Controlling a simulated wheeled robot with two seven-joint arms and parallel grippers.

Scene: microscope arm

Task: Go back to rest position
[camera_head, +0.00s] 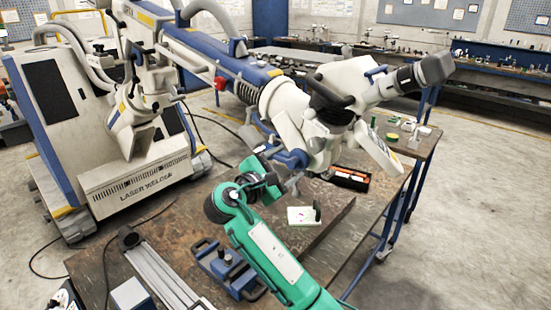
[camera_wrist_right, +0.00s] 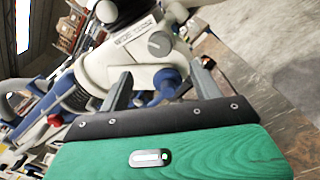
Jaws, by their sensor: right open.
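The microscope arm (camera_head: 255,85), white and blue, reaches from the upper left over the workbench and ends in a white microscope head (camera_head: 330,120) with black grips and an eyepiece. My green right arm comes in from the bottom. Its gripper (camera_head: 290,172) is just below the microscope head, close to a blue knob (camera_head: 292,158). In the right wrist view, the gripper's two fingers (camera_wrist_right: 161,88) are apart, and the blue knob (camera_wrist_right: 168,82) shows between them. Whether a finger touches the knob cannot be told. My left gripper does not show.
The worn workbench (camera_head: 345,245) carries a blue clamp-like fixture (camera_head: 228,268), a white-green block (camera_head: 300,216), and an orange-black box (camera_head: 350,178). The laser welder base (camera_head: 125,185) stands at left. Cables lie on the floor. Open concrete floor (camera_head: 470,210) is at right.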

